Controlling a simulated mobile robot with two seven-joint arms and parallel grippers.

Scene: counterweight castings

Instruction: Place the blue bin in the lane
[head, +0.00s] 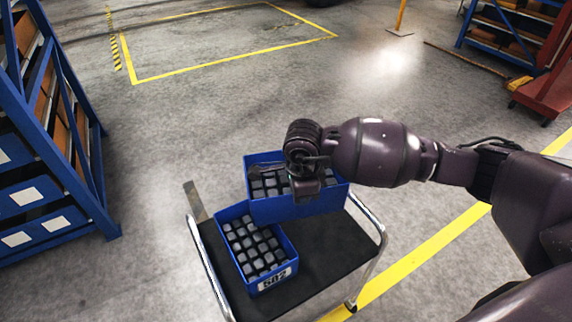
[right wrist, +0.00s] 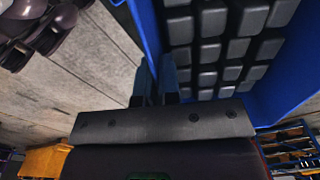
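A blue bin (head: 297,208) filled with dark grey castings is at the far part of a black cart, and looks raised above its deck. My right gripper (head: 306,187) is at this bin's wall, partly covering its castings. In the right wrist view, the gripper's fingers (right wrist: 154,88) are close together on the wall of the bin (right wrist: 147,35), with castings to the right. A second blue bin (head: 285,282), also full of castings and with a white label, stands on the cart's deck (head: 325,255). A yellow-outlined rectangle (head: 225,45) marks empty floor at the back. My left gripper is out of view.
The cart has metal rails (head: 372,262) at its sides. A blue rack (head: 75,150) with bins stands at the left. Shelving (head: 505,35) and a red object (head: 548,88) stand at the back right. The floor between cart and rectangle is clear.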

